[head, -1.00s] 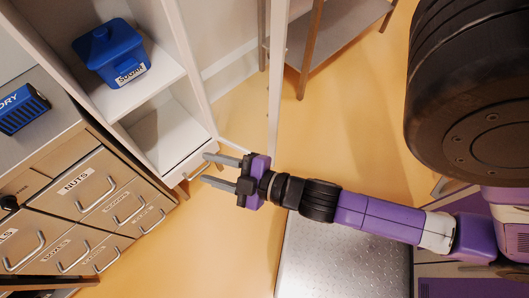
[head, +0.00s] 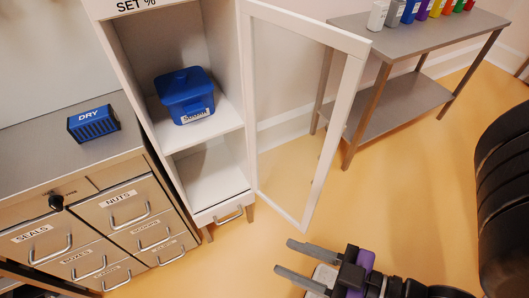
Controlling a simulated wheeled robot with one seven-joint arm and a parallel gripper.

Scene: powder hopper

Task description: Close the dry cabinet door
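The dry cabinet (head: 133,60) is a tall white cabinet left of centre in the head view. Its door (head: 331,135), a white frame with a clear pane, stands wide open, hinged on the cabinet's right side and swung out to the right. My gripper (head: 291,257) is at the lower middle, its two grey fingers apart with nothing visible between them. The fingers point left, below the door's bottom corner in the picture and apart from the cabinet's low drawer. A blue lidded box labelled SUGAR (head: 186,97) sits on a shelf inside.
A metal counter with labelled drawers (head: 128,205) adjoins the cabinet's left side, with a blue DRY box (head: 94,124) on top. A grey table (head: 420,40) with several coloured bottles stands behind the door at right. The orange floor (head: 400,190) is clear between.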

